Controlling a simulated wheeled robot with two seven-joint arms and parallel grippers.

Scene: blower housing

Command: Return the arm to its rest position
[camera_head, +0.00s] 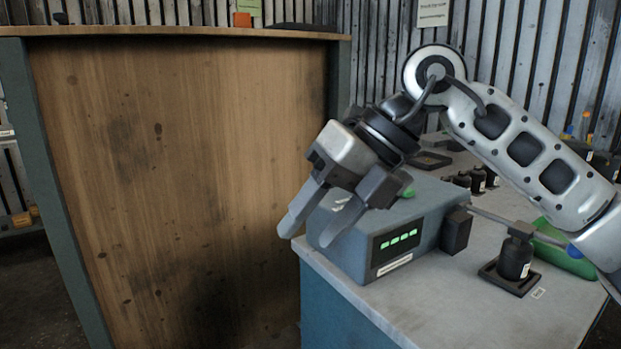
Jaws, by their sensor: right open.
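My right gripper (308,228) is open, with its two fingers pointing down and to the left. It hangs in front of and above the left end of a grey-blue box with a green display (398,243). Nothing shows between its fingers. My right arm (525,150) comes in from the right edge, bends at a raised joint and slopes down to the gripper. My left gripper is not in view. No blower housing can be made out.
The box stands on a grey-topped bench (470,315). A black cylinder on a square base (515,260) and a green object (563,250) are to its right. Small black parts (477,180) sit behind. A tall wooden panel (180,180) fills the left. An orange block (242,20) is on top.

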